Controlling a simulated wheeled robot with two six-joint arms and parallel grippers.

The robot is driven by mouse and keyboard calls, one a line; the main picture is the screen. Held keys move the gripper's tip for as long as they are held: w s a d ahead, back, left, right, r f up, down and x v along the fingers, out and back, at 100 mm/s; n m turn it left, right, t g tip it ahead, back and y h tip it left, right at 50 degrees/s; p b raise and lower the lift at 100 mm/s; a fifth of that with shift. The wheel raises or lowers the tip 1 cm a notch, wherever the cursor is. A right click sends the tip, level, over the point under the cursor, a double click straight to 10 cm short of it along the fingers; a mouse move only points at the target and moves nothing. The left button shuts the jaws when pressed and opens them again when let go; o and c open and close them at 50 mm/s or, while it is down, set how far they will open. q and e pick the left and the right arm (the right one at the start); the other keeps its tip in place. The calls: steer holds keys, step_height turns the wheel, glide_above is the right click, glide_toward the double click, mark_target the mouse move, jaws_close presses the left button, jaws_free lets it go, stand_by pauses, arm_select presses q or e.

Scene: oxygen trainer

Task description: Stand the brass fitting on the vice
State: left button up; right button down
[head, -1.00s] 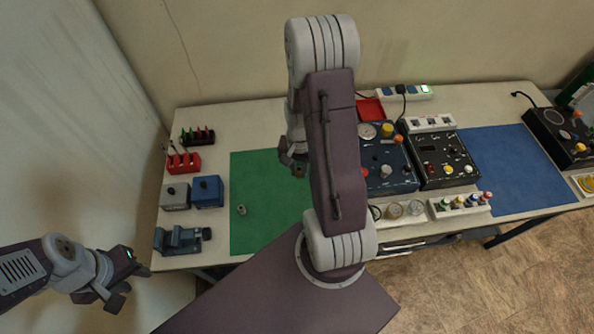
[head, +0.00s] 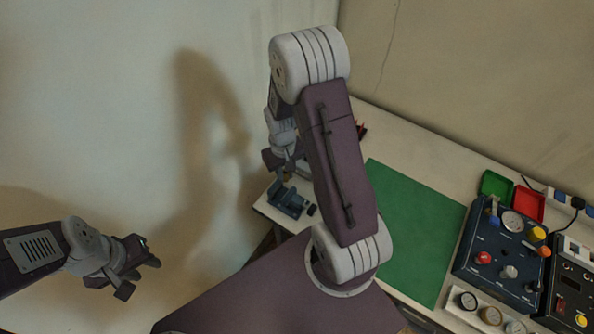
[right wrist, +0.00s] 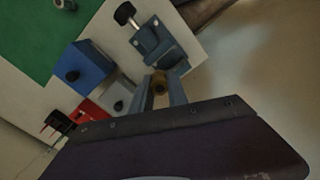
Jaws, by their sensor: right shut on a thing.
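The brass fitting (right wrist: 160,86) is held between the two fingers of my right gripper (right wrist: 160,88) in the right wrist view. The blue-grey vice (right wrist: 160,46) shows just beyond the fitting, at the table's corner. In the head view the vice (head: 288,199) stands on the near left corner of the table. My right gripper (head: 286,172) is close above it there, partly hidden by its own arm. Whether the fitting touches the vice I cannot tell. My left gripper (head: 139,276) is open and empty, off the table to the left.
A blue box (right wrist: 88,67) and a grey box (right wrist: 113,97) stand beside the vice. A red rack (right wrist: 88,112) is past them. The green mat (head: 415,225) is mostly clear; a small grey fitting (right wrist: 64,4) lies on it. Dark instrument panels (head: 503,252) stand at the right.

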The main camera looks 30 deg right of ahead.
steer(key=shift+a+n, duration=0.4)
steer(key=shift+a, duration=0.25)
steer(key=shift+r, duration=0.1)
step_height(320, 180, down, 5)
steer(key=b, duration=0.3)
steer(key=shift+b, duration=0.3)
steer(key=shift+w+a, duration=0.1)
steer(key=shift+p, duration=0.4)
stand_by(0.4)
